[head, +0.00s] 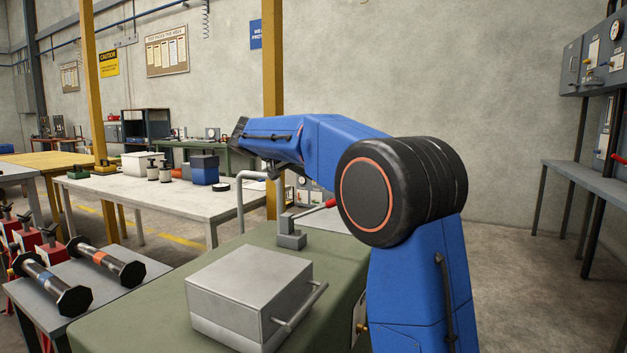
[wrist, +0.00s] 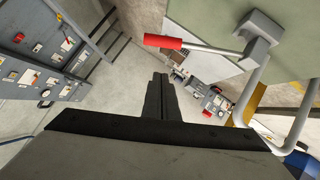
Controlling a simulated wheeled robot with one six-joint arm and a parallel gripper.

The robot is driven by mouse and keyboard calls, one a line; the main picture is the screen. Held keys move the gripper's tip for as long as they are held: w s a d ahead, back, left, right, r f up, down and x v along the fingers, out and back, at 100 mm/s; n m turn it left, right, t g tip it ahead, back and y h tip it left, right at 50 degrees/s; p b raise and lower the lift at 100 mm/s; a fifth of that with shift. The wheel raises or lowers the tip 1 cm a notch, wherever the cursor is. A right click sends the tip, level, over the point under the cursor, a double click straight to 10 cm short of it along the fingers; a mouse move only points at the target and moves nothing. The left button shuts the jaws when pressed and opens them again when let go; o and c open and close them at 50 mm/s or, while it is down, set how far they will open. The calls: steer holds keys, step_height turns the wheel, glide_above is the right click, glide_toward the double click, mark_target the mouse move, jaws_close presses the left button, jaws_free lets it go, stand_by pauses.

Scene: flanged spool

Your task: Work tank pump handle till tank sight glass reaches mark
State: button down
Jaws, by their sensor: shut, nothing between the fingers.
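The pump handle is a thin grey lever with a red grip (head: 329,203), rising at a shallow slant from a grey block (head: 290,240) on a green top (head: 170,310). In the wrist view the red grip (wrist: 162,42) lies just beyond my gripper (wrist: 159,76), and the block (wrist: 259,30) is farther right. My gripper's dark fingers are together and empty, apart from the grip in the picture. I cannot make out the gripper in the head view. I cannot make out a sight glass or its mark.
A grey box (head: 248,290) with a bar handle stands on the green top near the lever. A bent grey pipe (head: 241,190) rises behind it. A cabinet with gauges (wrist: 48,55) is left in the wrist view. Open floor (head: 530,265) lies right.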

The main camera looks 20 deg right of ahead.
steer(key=w+d+f, duration=0.1)
steer(key=d+f, duration=0.6)
steer(key=d, duration=0.1)
steer(key=shift+w+f, duration=0.25)
steer(key=shift+d, duration=0.15)
steer(key=s+d+f+m+t+y, duration=0.1)
steer(key=s+f, duration=0.1)
steer(key=f, duration=0.4)
steer(key=s+d+f+m+t+y, duration=0.1)
steer(key=f+m, duration=0.1)
steer(key=f, duration=0.5)
steer(key=shift+s+d+f+t+y, duration=0.25)
steer(key=shift+s+d+t+y, duration=0.05)
steer(key=shift+s+d+t, duration=0.1)
